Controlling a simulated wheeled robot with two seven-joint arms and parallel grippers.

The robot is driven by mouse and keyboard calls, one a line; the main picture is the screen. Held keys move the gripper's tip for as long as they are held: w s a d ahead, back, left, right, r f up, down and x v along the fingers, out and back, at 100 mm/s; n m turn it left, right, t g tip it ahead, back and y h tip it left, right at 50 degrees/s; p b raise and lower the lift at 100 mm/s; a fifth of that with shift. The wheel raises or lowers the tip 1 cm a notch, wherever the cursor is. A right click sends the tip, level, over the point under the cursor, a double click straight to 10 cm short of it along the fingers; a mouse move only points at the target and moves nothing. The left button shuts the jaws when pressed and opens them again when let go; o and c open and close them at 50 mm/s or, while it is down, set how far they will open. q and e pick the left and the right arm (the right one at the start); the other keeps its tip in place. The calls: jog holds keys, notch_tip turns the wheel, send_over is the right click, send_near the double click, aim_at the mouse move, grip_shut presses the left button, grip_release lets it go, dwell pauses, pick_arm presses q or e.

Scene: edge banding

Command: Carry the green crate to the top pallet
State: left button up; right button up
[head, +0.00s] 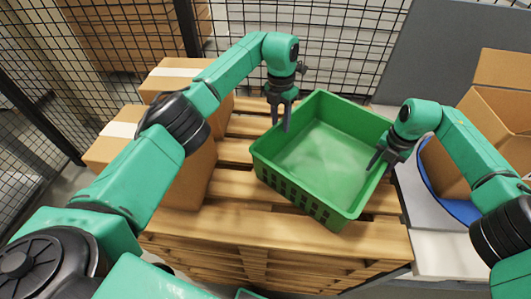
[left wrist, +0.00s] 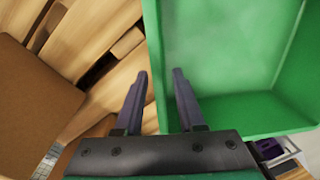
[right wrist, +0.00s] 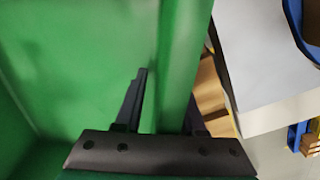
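The green crate (head: 318,150) sits upright and empty on a stack of wooden pallets (head: 255,222). My left gripper (head: 281,114) is at the crate's left rim. In the left wrist view its fingers (left wrist: 160,88) are apart, one on each side of the crate's wall (left wrist: 155,60). My right gripper (head: 382,159) is at the right rim. In the right wrist view its fingers (right wrist: 165,100) are apart with the crate's wall (right wrist: 183,50) between them, and the outer finger is partly hidden. No firm grip shows on either side.
Cardboard boxes (head: 185,178) stand on the pallet left of the crate. At right, an open cardboard box (head: 500,120) rests on a blue item (head: 458,208) on a grey surface (head: 450,255). A black mesh fence (head: 350,45) runs behind.

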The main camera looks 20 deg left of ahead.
pick_arm(q)
notch_tip(320, 180, up, 5)
jog(key=shift+a+r, duration=0.1)
jog(key=shift+r, duration=0.05)
pick_arm(e)
jog(key=shift+s, duration=0.1)
pick_arm(q)
jog(key=shift+r, duration=0.2)
pick_arm(e)
jog(key=shift+r, duration=0.2)
jog(key=r, duration=1.1)
jog(key=shift+d+r, duration=0.25)
jog(key=shift+r, duration=0.1)
jog(key=shift+s, duration=0.1)
